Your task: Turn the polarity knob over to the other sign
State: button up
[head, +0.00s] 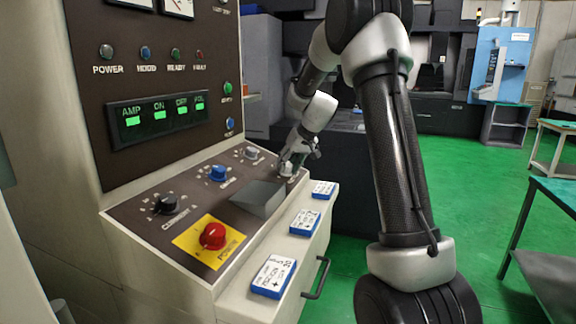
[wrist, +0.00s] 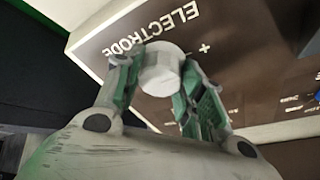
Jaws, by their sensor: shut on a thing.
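The polarity knob (wrist: 160,72) is a pale, round knob on the brown panel, beside the word ELECTRODE and a plus sign in the wrist view. In the head view the knob (head: 287,169) sits at the far right end of the sloped console, partly hidden by my gripper. My gripper (head: 296,158) reaches down onto it. In the wrist view my gripper's (wrist: 161,80) two green-padded fingers are shut on the knob, one on each side. The knob's pointer and any minus sign cannot be made out.
The sloped console also has a red knob (head: 213,236) on a yellow plate, a black knob (head: 167,204), a blue knob (head: 218,173), a grey knob (head: 251,153) and a grey wedge-shaped block (head: 258,198). Blue-and-white cards (head: 305,222) lie along its front ledge. A lit green display (head: 160,117) is above.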

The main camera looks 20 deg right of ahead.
dwell(0.3)
jog(key=o, duration=1)
jog(key=v, duration=1.2)
